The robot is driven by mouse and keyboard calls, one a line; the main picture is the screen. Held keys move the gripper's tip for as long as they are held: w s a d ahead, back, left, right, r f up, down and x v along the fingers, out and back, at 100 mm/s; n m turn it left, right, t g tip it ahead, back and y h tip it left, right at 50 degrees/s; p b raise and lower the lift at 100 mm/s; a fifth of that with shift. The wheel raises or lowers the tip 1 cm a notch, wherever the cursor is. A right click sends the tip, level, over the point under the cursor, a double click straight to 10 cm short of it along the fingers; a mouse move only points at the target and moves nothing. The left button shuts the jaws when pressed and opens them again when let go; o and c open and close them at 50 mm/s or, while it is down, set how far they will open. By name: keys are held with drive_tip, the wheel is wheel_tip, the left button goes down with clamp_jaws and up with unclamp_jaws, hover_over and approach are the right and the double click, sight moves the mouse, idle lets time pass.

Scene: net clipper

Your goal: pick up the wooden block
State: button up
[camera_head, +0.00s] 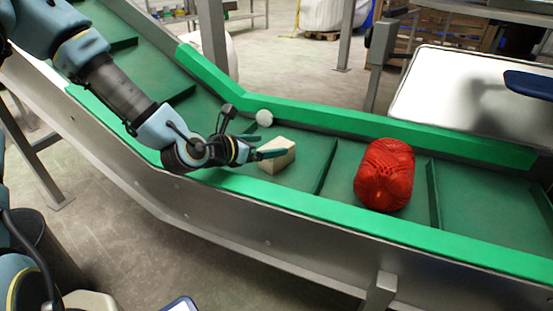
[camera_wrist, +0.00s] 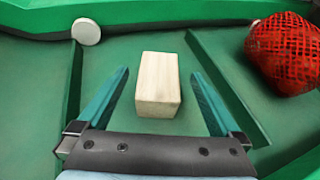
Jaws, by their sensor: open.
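The pale wooden block (camera_head: 278,157) lies on the green conveyor belt, just left of a raised cleat. My gripper (camera_head: 268,148) is open at the block, reaching in from the left. In the wrist view, the block (camera_wrist: 158,84) lies ahead and between the two green fingers of my gripper (camera_wrist: 158,80). A gap shows on each side of the block, so neither finger appears to touch it. In the head view, a finger hides part of the block.
A red net bag (camera_head: 385,175) lies on the belt to the right, beyond a cleat (camera_head: 326,166). A white round thing (camera_head: 264,118) is at the far side of the belt. Bright green side rails (camera_head: 390,130) border the belt. A white-topped table (camera_head: 460,95) stands behind.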

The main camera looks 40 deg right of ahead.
sight(281, 143)
drive_tip(key=shift+b+x, duration=0.95)
drive_tip(key=shift+x, duration=2.2)
drive_tip(key=c, duration=1.4)
